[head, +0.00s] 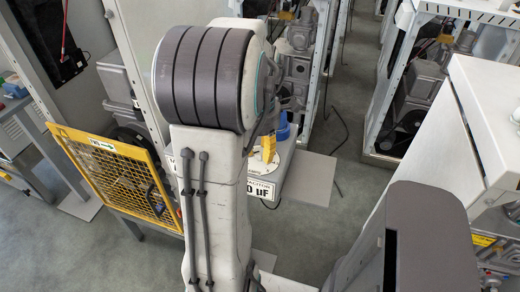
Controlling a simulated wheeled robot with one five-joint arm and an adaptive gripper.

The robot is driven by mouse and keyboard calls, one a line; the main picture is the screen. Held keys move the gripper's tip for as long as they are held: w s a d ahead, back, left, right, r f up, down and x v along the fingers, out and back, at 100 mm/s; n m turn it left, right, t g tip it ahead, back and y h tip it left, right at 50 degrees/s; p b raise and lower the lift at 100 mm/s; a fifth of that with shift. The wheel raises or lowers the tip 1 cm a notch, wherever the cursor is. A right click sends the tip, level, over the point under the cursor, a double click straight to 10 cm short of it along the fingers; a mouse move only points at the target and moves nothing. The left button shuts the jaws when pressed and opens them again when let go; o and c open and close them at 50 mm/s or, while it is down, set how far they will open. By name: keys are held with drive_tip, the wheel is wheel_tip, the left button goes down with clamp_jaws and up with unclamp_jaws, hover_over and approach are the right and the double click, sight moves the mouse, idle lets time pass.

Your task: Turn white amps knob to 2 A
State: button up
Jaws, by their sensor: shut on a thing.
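I cannot make out the white amps knob or a 2 A mark in the head view. My own arm rises through the middle of the picture and hides what lies behind it. My gripper cannot be made out; it seems to be hidden behind the arm. Just right of the arm, part of a white unit shows a yellow piece (268,149) on a pale round face, a blue part (283,130) behind it, and a plate (261,190) ending in "µF". The rest of this unit is hidden.
A yellow mesh guard (115,170) stands at the left. White-framed racks with grey machinery (415,95) stand at the back right. A white cabinet (490,110) is at the right. Grey floor (350,135) lies open between the unit and the racks.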

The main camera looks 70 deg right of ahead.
sight(260, 151)
drive_tip(key=shift+a+n, duration=0.1)
drive_tip(key=shift+n, duration=0.3)
drive_tip(key=o, duration=1.2)
drive_tip(key=shift+r, duration=0.1)
wheel_tip(260, 151, up, 12)
drive_tip(key=shift+f, duration=0.1)
idle(0.8)
